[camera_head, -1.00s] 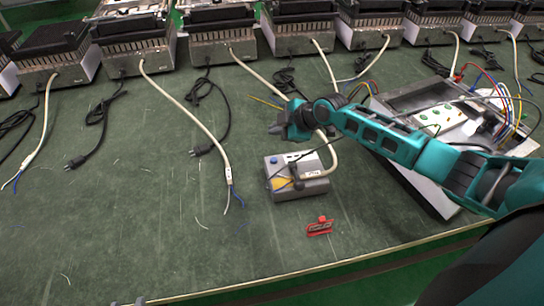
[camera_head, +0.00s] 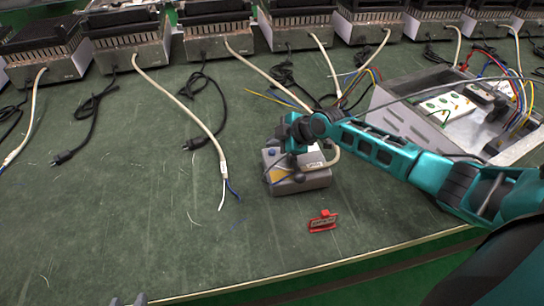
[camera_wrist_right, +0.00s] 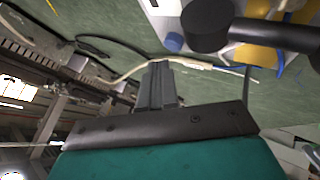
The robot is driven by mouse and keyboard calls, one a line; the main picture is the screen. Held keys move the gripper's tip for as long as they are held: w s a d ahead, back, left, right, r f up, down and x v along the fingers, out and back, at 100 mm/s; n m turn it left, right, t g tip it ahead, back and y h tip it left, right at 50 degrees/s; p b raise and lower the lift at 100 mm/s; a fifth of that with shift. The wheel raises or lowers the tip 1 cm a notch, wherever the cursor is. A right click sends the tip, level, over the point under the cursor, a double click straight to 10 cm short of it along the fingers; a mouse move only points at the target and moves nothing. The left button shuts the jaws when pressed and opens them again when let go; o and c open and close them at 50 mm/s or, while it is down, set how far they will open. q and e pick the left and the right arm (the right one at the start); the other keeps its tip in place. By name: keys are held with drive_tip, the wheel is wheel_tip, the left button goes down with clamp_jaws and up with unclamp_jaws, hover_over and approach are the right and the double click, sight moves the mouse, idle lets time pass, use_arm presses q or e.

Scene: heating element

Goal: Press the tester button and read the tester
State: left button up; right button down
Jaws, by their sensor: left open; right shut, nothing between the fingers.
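The tester (camera_head: 312,183) is a grey box with a blue button (camera_head: 271,154) at its upper left and a yellow patch on top. It stands on the green bench, partly hidden by my right arm. My right gripper (camera_head: 280,135) is shut and empty, just above and behind the button side. In the right wrist view the shut fingers (camera_wrist_right: 160,72) point toward the blue button (camera_wrist_right: 173,42), with a visible gap in the picture; contact does not show. No reading is legible. My left gripper (camera_head: 128,301) is open, with only its fingertips showing at the bottom edge.
A red clip-like piece (camera_head: 323,221) lies in front of the tester. A metal box with wires (camera_head: 400,110) stands at the right, near my right arm. Heaters (camera_head: 128,45) line the back, their cables trailing forward.

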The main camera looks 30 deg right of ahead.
idle(0.7)
idle(1.1)
drive_tip(key=shift+f, duration=0.1)
drive_tip(key=shift+f+b, duration=0.3)
drive_tip(key=shift+b, duration=0.05)
drive_tip(key=shift+f+b, duration=0.5)
drive_tip(key=shift+f, duration=0.05)
idle(0.6)
idle(0.4)
drive_tip(key=shift+r+p, duration=0.75)
drive_tip(key=shift+r, duration=0.15)
